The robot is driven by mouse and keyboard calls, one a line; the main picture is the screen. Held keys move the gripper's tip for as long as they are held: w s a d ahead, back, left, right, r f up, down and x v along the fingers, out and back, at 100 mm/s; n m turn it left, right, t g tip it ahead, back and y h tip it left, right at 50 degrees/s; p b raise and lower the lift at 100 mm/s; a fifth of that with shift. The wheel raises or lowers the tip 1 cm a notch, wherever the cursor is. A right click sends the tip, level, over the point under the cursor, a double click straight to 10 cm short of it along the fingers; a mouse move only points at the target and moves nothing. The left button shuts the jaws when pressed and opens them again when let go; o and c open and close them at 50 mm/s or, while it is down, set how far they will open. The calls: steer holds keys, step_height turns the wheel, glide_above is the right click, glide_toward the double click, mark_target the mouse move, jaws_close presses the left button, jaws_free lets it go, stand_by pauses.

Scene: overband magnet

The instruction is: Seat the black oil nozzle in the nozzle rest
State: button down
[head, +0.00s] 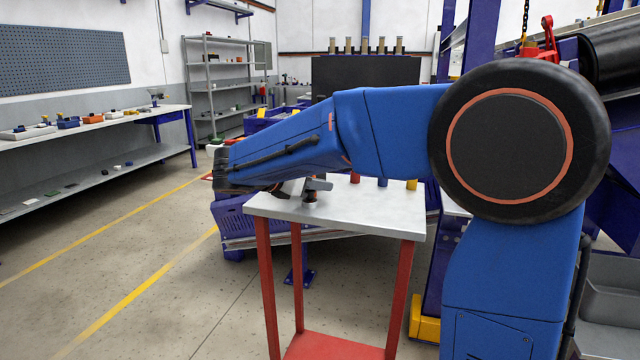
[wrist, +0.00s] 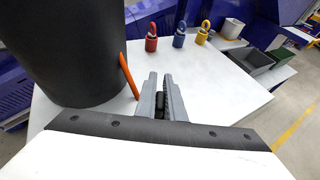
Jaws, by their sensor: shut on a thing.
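My gripper (wrist: 161,80) points over the white tabletop in the wrist view, its two grey fingers close together. It is shut on a small black piece, the black oil nozzle (wrist: 160,103), which shows only partly between the fingers.
The white-topped table (head: 375,215) has red legs. Red (wrist: 151,38), blue (wrist: 179,36) and yellow (wrist: 203,33) ringed pieces stand towards its far edge. A large black cylinder (wrist: 65,45) hides the left of the wrist view. A workbench (head: 90,125) stands far left, with open floor between.

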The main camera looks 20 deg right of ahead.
steer(key=shift+f, duration=0.7)
steer(key=c, duration=1.8)
jaws_free()
steer(key=shift+o, duration=0.2)
steer(key=v, duration=1.7)
steer(key=shift+a, duration=0.15)
